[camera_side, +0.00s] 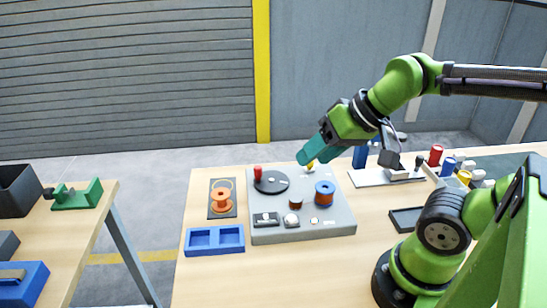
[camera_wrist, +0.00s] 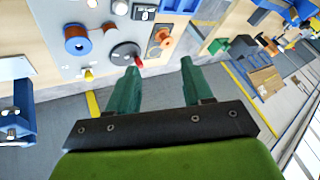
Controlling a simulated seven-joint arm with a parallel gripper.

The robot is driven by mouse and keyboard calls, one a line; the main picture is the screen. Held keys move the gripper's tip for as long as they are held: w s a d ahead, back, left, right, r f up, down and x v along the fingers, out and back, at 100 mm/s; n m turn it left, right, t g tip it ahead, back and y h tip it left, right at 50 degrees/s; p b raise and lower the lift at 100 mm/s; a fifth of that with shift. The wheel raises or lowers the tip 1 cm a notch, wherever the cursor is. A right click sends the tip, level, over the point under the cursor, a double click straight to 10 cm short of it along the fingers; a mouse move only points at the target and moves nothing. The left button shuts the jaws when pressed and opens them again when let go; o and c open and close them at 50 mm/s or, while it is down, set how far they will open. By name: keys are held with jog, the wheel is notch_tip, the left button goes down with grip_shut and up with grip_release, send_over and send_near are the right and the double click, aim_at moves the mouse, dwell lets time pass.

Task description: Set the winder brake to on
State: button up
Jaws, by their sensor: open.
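The grey winder board (camera_side: 262,236) lies on the wooden table. It bears a black disc (camera_side: 272,182) with a red knob (camera_side: 258,172), a blue-and-orange spool (camera_side: 325,193) and a black switch block (camera_side: 265,219). A small yellow-tipped part (camera_side: 311,165) stands at its back edge; it also shows in the wrist view (camera_wrist: 89,74). I cannot tell which part is the brake or its setting. My gripper (camera_side: 305,157) is above the board's back edge, close to the yellow part in the picture. In the wrist view its teal fingers (camera_wrist: 158,75) are apart and empty.
Left of the board are an orange spool (camera_side: 221,200) on a dark pad and a blue tray (camera_side: 214,251). Right of it are a white plate (camera_side: 372,179) with a fixture and several coloured cylinders (camera_side: 436,155). A side table (camera_side: 85,226) stands at left.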

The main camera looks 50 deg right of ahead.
jog(key=w+d+f+m+g+h, duration=0.1)
jog(key=w+d+f+m+g, duration=0.2)
jog(key=w+d, duration=0.6)
jog(key=m+g+h, duration=0.1)
jog(key=m+g, duration=0.3)
send_over(310, 165)
jog(key=d, duration=0.1)
jog(key=f, duration=1.6)
jog(key=shift+w, duration=0.3)
jog(key=shift+c, duration=0.4)
jog(key=shift+r, duration=0.1)
grip_shut()
